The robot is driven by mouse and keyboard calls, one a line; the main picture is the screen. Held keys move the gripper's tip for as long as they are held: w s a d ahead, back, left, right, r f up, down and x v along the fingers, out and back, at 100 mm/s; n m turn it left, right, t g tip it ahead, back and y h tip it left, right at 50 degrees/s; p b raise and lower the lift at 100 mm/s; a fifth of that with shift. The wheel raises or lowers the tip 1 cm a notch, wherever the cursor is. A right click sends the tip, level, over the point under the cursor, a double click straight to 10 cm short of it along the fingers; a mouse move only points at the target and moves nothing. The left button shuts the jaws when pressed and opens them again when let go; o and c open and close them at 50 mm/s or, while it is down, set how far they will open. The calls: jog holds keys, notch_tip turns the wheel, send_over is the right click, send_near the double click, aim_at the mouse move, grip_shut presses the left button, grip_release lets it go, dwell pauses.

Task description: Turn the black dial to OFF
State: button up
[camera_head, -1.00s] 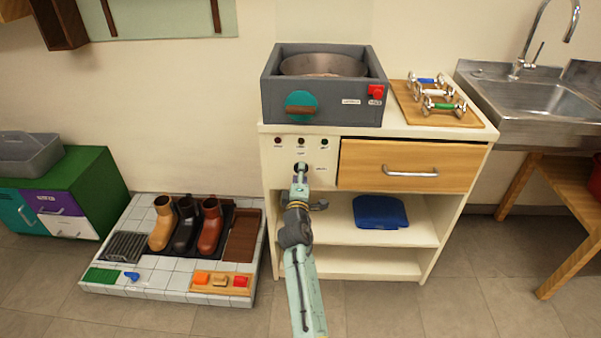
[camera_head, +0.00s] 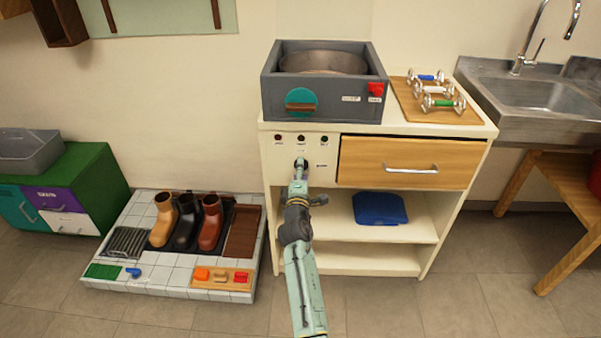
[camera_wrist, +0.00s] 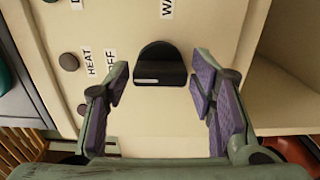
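The black dial (camera_wrist: 160,65) is on the cream front panel, with a flat grip bar and a white mark on the bar's left half. In the wrist view the mark points left, toward the side of the OFF label (camera_wrist: 112,62).
Small dark round knobs or lamps (camera_head: 301,138) sit in a row above the dial. A wooden drawer (camera_head: 408,163) with a metal handle is at the right. A grey box with a pot (camera_head: 281,97) stands on top. The open shelf (camera_head: 350,226) below holds a blue object.

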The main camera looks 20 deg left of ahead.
jog(key=shift+o, duration=0.7)
jog(key=v, duration=1.2)
